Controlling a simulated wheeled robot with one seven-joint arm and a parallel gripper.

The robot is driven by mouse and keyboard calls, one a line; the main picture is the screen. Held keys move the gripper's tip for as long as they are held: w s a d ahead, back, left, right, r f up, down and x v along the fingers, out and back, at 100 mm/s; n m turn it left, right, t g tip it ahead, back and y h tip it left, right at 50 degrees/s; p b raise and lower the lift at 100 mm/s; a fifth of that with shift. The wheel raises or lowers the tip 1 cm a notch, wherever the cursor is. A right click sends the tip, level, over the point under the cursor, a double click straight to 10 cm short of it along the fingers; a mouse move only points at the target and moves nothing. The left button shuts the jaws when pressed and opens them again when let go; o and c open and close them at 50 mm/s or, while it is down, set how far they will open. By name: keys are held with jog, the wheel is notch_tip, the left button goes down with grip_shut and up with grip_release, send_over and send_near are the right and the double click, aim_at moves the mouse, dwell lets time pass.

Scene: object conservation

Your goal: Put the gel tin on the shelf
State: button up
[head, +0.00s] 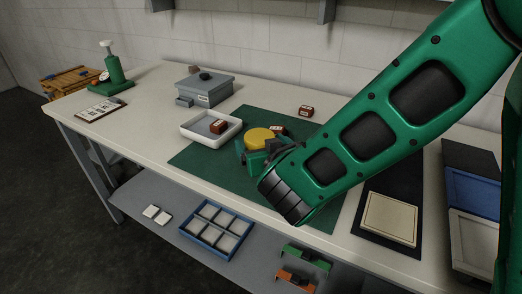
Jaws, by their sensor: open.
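A round, yellow-topped tin (259,135), which looks like the gel tin, sits on the dark green mat (207,159) on the bench. My gripper (258,148) is low over the mat, right at the tin, with its jaws open. The gripper hides the tin's near side, so I cannot tell whether the jaws touch it. The grey lower shelf (170,226) runs beneath the bench top.
The lower shelf holds a blue divided tray (217,229), two white pieces and green and orange items (305,259). On the bench are a white tray (192,132) with a dark red block, a grey box (205,90), other red blocks and a cream panel (390,219).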

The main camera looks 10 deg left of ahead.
jog(key=shift+x, duration=1.85)
jog(key=shift+a+r, duration=0.1)
jog(key=shift+r, duration=0.15)
jog(key=c, duration=1.6)
